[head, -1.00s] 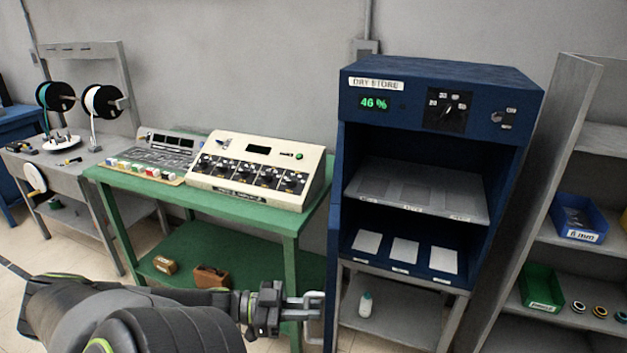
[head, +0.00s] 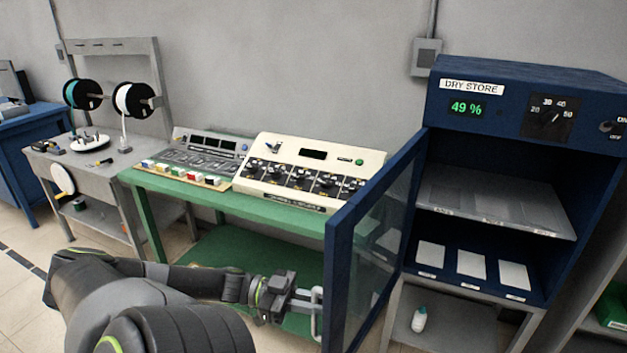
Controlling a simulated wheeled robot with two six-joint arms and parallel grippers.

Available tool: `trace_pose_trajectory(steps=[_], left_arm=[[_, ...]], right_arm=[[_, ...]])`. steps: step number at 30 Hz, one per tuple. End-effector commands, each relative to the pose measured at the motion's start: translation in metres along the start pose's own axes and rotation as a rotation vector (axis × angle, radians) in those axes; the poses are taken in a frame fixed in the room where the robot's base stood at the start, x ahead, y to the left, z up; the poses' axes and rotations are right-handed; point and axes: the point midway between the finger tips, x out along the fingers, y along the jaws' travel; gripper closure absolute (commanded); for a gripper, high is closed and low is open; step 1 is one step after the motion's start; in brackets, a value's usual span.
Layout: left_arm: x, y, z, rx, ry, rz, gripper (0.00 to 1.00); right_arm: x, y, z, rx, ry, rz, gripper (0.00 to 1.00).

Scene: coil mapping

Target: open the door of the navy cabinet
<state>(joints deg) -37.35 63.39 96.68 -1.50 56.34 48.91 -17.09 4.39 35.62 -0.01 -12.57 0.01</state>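My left gripper (head: 312,301) is at the pale door handle (head: 318,315) on the door's outer face. The fingers are at the handle, but whether they are closed around it is too small to tell. My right gripper is not in view.
A green table (head: 290,218) with a cream control box (head: 310,172) stands left of the door, close behind my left arm. A white bottle (head: 419,319) stands on the shelf below the cabinet. A grey bench with cable spools is at the far left.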

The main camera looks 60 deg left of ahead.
Motion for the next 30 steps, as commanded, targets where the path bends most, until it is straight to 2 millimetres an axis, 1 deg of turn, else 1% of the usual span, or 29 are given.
trace_pose_trajectory(steps=[12, 13, 16, 17, 26, 30], left_arm=[[-0.001, 0.0, 0.001, 0.0, -0.004, -0.002, 1.0], [-0.001, 0.0, 0.001, 0.0, -0.004, -0.002, 0.85], [-0.001, 0.0, 0.001, 0.0, -0.003, -0.002, 0.72], [-0.001, 0.0, 0.001, 0.0, -0.003, -0.002, 0.7], [-0.002, 0.0, 0.001, 0.0, -0.002, -0.001, 0.7], [-0.017, 0.0, 0.002, -0.003, -0.006, -0.001, 0.7]], right_arm=[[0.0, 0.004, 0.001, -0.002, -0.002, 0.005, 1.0], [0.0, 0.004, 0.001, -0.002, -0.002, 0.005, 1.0], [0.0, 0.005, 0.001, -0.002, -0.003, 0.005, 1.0], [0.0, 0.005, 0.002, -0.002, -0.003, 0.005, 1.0], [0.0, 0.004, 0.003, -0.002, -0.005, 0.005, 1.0], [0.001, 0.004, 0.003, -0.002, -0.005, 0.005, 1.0]])
